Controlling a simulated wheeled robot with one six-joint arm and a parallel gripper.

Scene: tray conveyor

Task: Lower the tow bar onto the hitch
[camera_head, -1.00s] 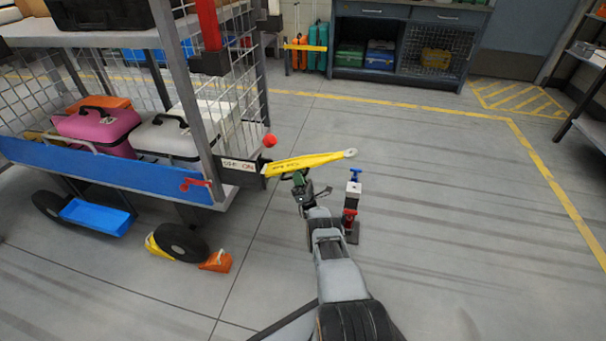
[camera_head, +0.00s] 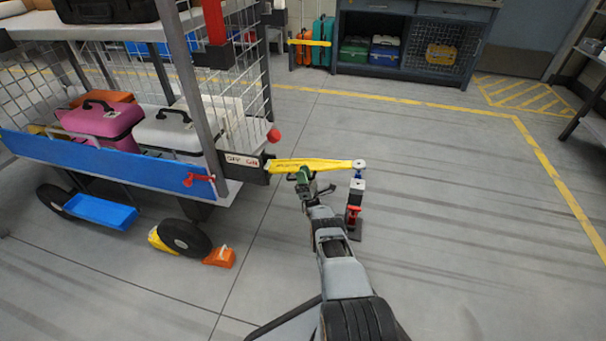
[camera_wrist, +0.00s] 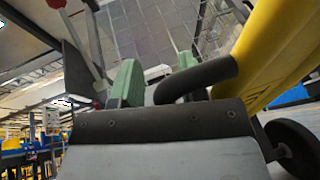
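The yellow tow bar (camera_head: 318,166) runs about level from the cart's end to the right. Its ring end (camera_head: 360,165) is over the top of the hitch (camera_head: 354,212), a dark post with a pale block and a red part. The ring hides the blue top, and I cannot tell whether they touch. My gripper (camera_head: 303,178) is at the bar's near side, left of the hitch. In the wrist view, its green fingers (camera_wrist: 158,72) stand apart with the bar's black handle (camera_wrist: 200,77) at them. It appears shut on that handle, though the contact is partly hidden.
The cart with a blue side rail (camera_head: 110,157) stands at left, holding cases. A sign (camera_head: 243,160) and a red knob (camera_head: 273,135) are at its bar end. An orange chock (camera_head: 219,257) is by its wheel (camera_head: 185,238). Floor right of the hitch is clear.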

